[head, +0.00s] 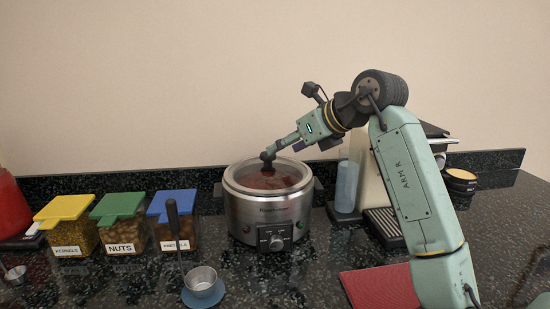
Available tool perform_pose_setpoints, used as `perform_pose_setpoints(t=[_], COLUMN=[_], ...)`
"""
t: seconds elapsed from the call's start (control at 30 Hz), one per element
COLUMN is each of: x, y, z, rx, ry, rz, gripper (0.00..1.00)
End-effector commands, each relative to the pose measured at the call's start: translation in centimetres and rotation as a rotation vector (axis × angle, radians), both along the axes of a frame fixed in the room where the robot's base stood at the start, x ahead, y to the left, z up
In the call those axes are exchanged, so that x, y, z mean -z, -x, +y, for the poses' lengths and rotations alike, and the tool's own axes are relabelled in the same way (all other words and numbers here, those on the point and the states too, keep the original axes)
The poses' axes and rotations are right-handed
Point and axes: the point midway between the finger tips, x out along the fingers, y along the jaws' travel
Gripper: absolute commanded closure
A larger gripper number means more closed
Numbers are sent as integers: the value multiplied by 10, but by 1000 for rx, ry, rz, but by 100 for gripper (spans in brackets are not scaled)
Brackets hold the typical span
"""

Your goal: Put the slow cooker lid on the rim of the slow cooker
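The slow cooker (255,213) is a round steel pot with a front dial, standing upright on the dark counter. Its glass lid (290,177) lies over the top, looking about level, with reddish-brown contents showing through. Whether the lid's edge touches the rim all round is too small to tell. My gripper (269,157) reaches down from the upper right to the middle of the lid, at the dark knob. The fingertips and the knob merge into one dark shape, so I cannot see whether the fingers are closed on it.
Bins with yellow (63,208), green (118,205) and blue (172,203) lids stand left of the cooker. A ladle (201,280) rests on a blue coaster in front. A dispensing machine (384,223) stands close on the right. A red mat (378,288) lies at front right.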

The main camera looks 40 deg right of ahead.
Motion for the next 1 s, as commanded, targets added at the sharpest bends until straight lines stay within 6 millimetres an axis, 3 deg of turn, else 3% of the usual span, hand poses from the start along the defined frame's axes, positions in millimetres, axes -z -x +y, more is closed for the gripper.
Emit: perform_pose_setpoints(t=[0.1, 0.33, 1.0], x=[-12, -29, -32], y=[21, 43, 46], z=[-2, -3, -3], rx=[3, 1, -1], ry=[2, 1, -1], rz=[0, 0, 0], gripper=[47, 47, 47])
